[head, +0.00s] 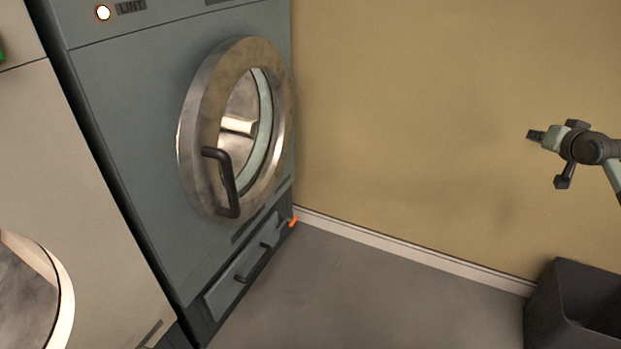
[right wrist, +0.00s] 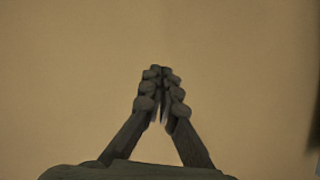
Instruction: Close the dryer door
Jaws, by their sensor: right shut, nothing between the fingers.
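The dryer (head: 130,130) is a grey-blue machine at the left of the head view. Its round door (head: 200,110) has a thick metal ring, a glass middle and a dark bar handle (head: 228,185) at the lower left. The door lies over or close to the dryer front; I cannot tell whether it is fully shut or slightly ajar. My right gripper (head: 535,136) is at the far right of the head view, well apart from the door, before the tan wall. The right wrist view shows its fingertips (right wrist: 162,90) together and empty. My left gripper is not in view.
A pale machine (head: 75,170) with a round door (head: 66,290) stands left of the dryer. A lower panel with a handle (head: 255,262) is under the dryer door. A dark bin (head: 550,300) stands at the lower right. The floor between is clear.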

